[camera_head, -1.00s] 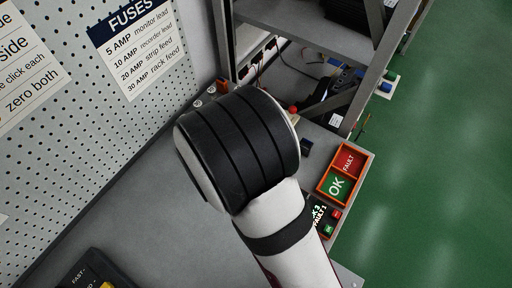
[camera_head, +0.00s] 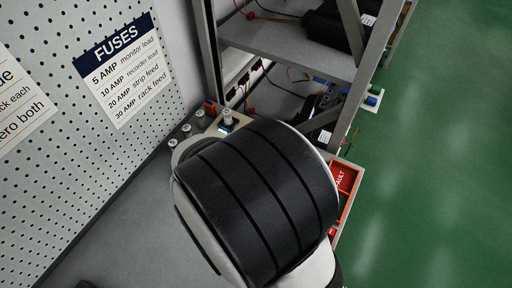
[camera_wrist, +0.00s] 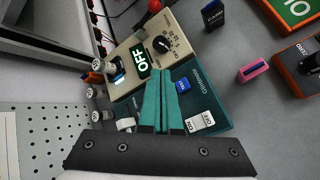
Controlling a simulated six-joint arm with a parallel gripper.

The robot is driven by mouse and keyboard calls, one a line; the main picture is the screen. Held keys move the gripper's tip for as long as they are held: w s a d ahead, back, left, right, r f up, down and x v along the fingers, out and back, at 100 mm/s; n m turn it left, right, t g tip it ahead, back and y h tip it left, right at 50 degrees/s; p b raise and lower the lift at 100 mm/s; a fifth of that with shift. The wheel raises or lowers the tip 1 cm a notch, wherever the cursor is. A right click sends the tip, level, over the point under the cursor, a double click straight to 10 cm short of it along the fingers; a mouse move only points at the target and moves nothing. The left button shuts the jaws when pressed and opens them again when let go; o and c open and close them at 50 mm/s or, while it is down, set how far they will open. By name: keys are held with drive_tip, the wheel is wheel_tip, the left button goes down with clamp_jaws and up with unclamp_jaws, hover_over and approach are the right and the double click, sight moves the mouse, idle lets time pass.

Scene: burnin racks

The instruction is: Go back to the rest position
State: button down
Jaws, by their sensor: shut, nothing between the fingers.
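My gripper (camera_wrist: 160,80) has two teal fingers that lie together, shut and empty, in the wrist view. It appears over a beige and teal meter (camera_wrist: 186,62) with a display reading OFF, a black knob, a blue piece and a white ON/OFF switch. I cannot tell the gap between the fingertips and the meter. In the head view my black and white arm fills the lower middle and hides the gripper and most of the bench. No rest position is marked in view.
A pink block (camera_wrist: 254,70) and a dark blue block (camera_wrist: 213,15) lie on the grey bench. An orange-rimmed FAULT tray (camera_head: 345,180) is partly behind my arm. A metal rack (camera_head: 285,42) stands at the back, a pegboard (camera_head: 60,150) at left. Green floor is clear at right.

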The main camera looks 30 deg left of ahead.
idle(0.3)
drive_tip(key=w+d+r+m+g+h, duration=0.1)
drive_tip(key=d+r+m+g+h, duration=0.2)
drive_tip(key=d+m, duration=0.6)
drive_tip(key=w+d+r+m+h, duration=0.25)
drive_tip(key=d+r+m, duration=0.2)
drive_tip(key=d, duration=0.95)
drive_tip(key=s+d+r+m+g+y, duration=0.1)
drive_tip(key=s+d+r+m+g, duration=0.1)
drive_tip(key=s+d+m+g, duration=0.7)
drive_tip(key=s+a+m+t+y, duration=0.2)
drive_tip(key=s+m+y, duration=0.3)
drive_tip(key=s+m, duration=0.5)
drive_tip(key=shift+s+a+r+m+t, duration=0.3)
drive_tip(key=shift+a+r+m, duration=0.1)
drive_tip(key=shift+m, duration=0.25)
